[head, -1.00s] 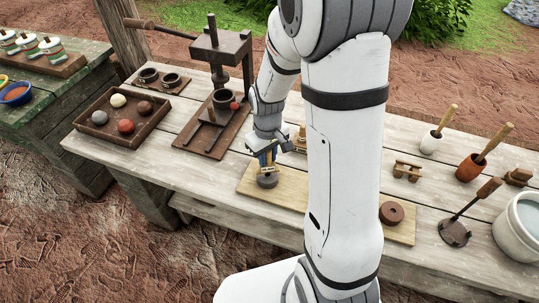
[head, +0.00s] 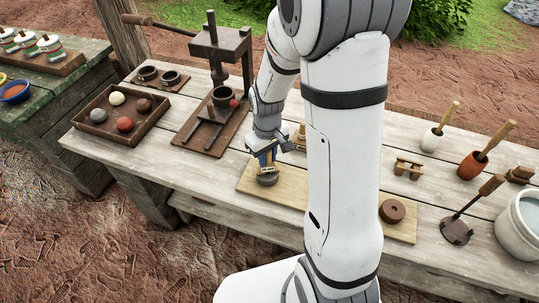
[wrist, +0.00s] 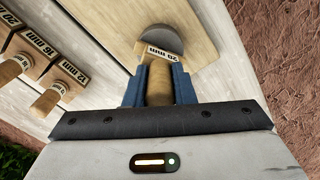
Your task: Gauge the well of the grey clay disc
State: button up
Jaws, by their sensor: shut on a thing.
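My gripper (head: 266,158) is over the near edge of the bench, its blue fingers shut on a wooden gauge (wrist: 159,85). The gauge carries a pale label that seems to read 20 mm. The grey clay disc (head: 267,180) lies on a pale wooden board (head: 289,191), directly below the fingers. In the wrist view the grey disc (wrist: 164,38) shows just beyond the gauge's label end. The gauge's tip and the disc's well are hidden, so I cannot tell whether the tip is inside it.
A gauge rack (wrist: 42,65) labelled 12, 16 and 20 mm stands beside the board. A brown disc (head: 392,211) lies on the board's right end. A press (head: 218,100) and a tray of balls (head: 122,115) stand left; a white pot (head: 517,228) stands far right.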

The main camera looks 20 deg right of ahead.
jog(key=shift+f, duration=0.15)
jog(key=o, duration=1)
notch_tip(320, 180, up, 8)
jog(key=shift+f+b, duration=0.25)
jog(key=shift+b, duration=0.05)
jog(key=shift+s+r, duration=0.15)
jog(key=shift+r, duration=0.3)
jog(key=s+r+m+t, duration=0.3)
jog(key=s+r, duration=0.6)
jog(key=s, duration=0.5)
jog(key=shift+d+r+m, duration=0.35)
jog(key=shift+m, duration=0.25)
jog(key=shift+w, duration=0.1)
